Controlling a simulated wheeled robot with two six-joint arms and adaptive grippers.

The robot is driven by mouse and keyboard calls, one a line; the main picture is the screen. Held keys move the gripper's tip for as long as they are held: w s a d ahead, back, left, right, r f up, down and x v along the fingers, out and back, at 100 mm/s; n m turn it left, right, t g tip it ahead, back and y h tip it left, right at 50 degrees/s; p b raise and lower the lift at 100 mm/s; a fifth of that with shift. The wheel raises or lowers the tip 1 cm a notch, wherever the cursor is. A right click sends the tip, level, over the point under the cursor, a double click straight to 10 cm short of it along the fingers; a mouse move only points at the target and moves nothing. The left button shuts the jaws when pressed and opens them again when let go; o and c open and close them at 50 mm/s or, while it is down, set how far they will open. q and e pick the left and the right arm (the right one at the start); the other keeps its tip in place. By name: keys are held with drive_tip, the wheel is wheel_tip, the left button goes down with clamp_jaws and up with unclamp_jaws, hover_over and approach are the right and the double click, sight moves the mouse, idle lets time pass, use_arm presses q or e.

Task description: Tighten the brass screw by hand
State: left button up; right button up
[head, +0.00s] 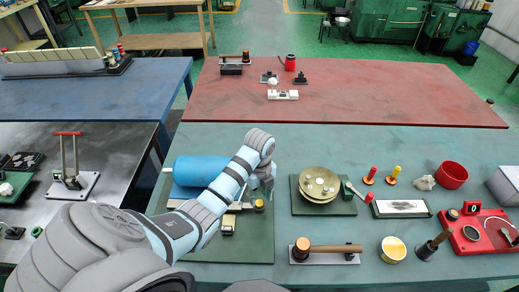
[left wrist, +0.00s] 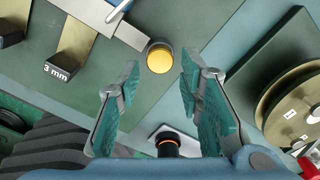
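The brass screw shows as a round yellow-brass head (left wrist: 160,57) at the end of a grey metal bar in the left wrist view. In the head view the brass screw (head: 259,205) is on the green board with the blue cylinder, near the board's right edge. My left gripper (left wrist: 158,65) is open, with its two teal-padded fingers apart. In the wrist view the screw head shows between the fingertips, with a gap on both sides; no contact shows. In the head view my left gripper (head: 266,183) is above the screw. My right gripper is not in view.
The blue cylinder (head: 200,170) lies left of my left gripper. A block marked 3 mm (left wrist: 70,55) is left of the screw. Stacked brass discs (head: 319,182) stand to the right. A wooden-handled tool (head: 335,248) lies in front on a plate.

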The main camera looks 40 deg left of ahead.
use_arm(q)
drive_tip(key=n, duration=1.3)
drive_tip(key=shift+n, duration=0.3)
drive_tip(key=n, duration=0.9)
drive_tip(key=shift+n, duration=0.4)
drive_tip(key=n, duration=0.4)
drive_tip(key=shift+f, duration=0.1)
